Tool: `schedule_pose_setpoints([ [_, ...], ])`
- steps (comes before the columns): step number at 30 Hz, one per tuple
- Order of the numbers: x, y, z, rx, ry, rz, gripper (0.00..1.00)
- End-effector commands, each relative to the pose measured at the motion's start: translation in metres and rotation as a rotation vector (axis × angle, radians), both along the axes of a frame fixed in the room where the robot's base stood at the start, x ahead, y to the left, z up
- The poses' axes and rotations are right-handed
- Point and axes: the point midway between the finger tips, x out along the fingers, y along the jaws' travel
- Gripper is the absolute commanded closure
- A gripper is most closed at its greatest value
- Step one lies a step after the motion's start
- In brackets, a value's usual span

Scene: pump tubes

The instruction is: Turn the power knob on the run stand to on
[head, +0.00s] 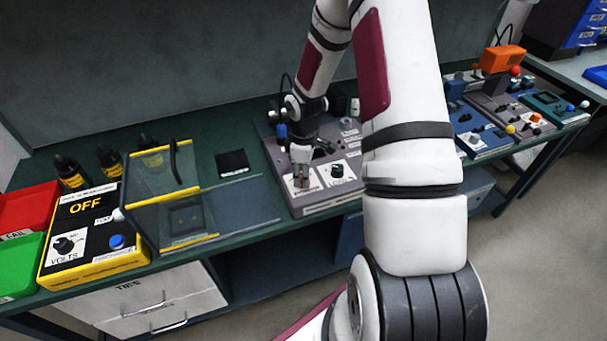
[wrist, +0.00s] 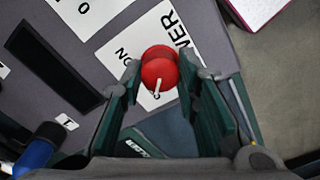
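The power knob (wrist: 160,72) is red and round with a white pointer line. It sits on a white label that reads POWER, with ON printed to its left in the wrist view. The pointer is directed down in that view, away from ON, toward a partly hidden letter. My gripper (wrist: 160,75) reaches down over the knob, one finger on each side, very close to it. I cannot tell whether the fingers press on it. In the head view my gripper (head: 302,178) is at the front left of the grey run stand (head: 318,208), over the POWER label.
A second, black knob (head: 337,171) is just right of the power knob. A blue part (wrist: 38,150) stands near my gripper in the wrist view. A clear yellow-edged box (head: 160,195) and a yellow OFF unit (head: 95,270) are left. Blue and grey stands (head: 485,150) are right.

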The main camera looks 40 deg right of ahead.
Motion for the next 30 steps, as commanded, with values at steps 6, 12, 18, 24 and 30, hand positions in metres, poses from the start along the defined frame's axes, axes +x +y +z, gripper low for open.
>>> schedule_pose_setpoints([
  [6, 0.0001, 0.0000, 0.0000, 0.000, 0.000, -0.014, 0.99],
  [12, 0.0002, 0.0004, 0.0000, -0.001, 0.001, -0.087, 0.99],
  [18, 0.0003, 0.0005, 0.0001, -0.001, 0.001, -0.232, 0.99],
  [24, 0.0008, 0.0003, 0.0002, -0.001, -0.001, -0.422, 0.99],
  [30, 0.0009, 0.0003, -0.0001, 0.000, -0.001, -0.611, 0.99],
])
